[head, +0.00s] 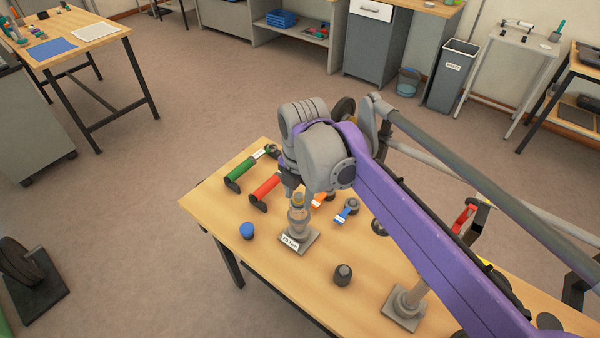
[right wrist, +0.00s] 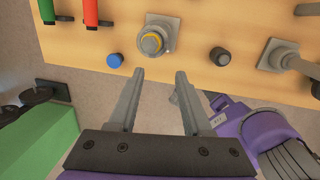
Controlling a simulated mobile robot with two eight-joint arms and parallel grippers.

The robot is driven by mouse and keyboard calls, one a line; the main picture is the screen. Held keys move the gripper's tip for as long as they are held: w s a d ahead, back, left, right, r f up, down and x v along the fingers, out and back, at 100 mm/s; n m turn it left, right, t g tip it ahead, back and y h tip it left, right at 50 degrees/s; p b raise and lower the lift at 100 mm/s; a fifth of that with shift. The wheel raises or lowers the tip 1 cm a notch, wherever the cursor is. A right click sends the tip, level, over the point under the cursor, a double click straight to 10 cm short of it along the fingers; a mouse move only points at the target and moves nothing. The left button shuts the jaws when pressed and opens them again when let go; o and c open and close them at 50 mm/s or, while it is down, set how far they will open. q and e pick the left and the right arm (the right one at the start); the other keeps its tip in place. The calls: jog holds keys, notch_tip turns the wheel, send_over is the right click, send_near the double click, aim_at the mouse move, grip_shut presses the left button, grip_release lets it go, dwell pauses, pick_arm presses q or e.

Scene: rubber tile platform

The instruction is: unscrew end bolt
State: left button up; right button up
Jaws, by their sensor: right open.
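A grey post fixture (head: 299,225) stands upright on a square base with a white label on the wooden table. A yellow ring shows around its top in the right wrist view (right wrist: 152,41); I cannot make out the bolt itself clearly. My right gripper (head: 293,190) hangs just above the top of this post in the head view. In the right wrist view its two fingers (right wrist: 160,76) are apart with nothing between them, and the post lies beyond the tips, roughly in line with the gap.
A blue knob (head: 247,231) stands left of the post and a dark knob (head: 343,274) right of it. A green-handled tool (head: 240,168) and a red-handled tool (head: 265,187) lie behind. A second fixture (head: 405,303) stands at the right.

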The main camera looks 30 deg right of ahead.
aim_at(298, 194)
jog(key=w+n, duration=0.1)
jog(key=n, duration=0.1)
jog(key=w+d+r+n, duration=0.1)
jog(key=n, duration=0.1)
jog(key=w+r+n+g, duration=0.1)
jog(key=n, duration=0.1)
jog(key=shift+d, duration=0.35)
jog(key=shift+w+r+n, duration=0.15)
jog(key=shift+w+n, duration=0.1)
jog(key=shift+n, duration=0.15)
jog(key=shift+d, duration=0.1)
notch_tip(298, 194, down, 5)
jog(key=b, duration=0.3)
jog(key=shift+s+b, duration=0.1)
jog(key=shift+b, duration=0.25)
jog(key=shift+r, duration=0.3)
jog(key=shift+f, duration=0.55)
jog(key=shift+f+b, duration=0.3)
jog(key=shift+f, duration=0.2)
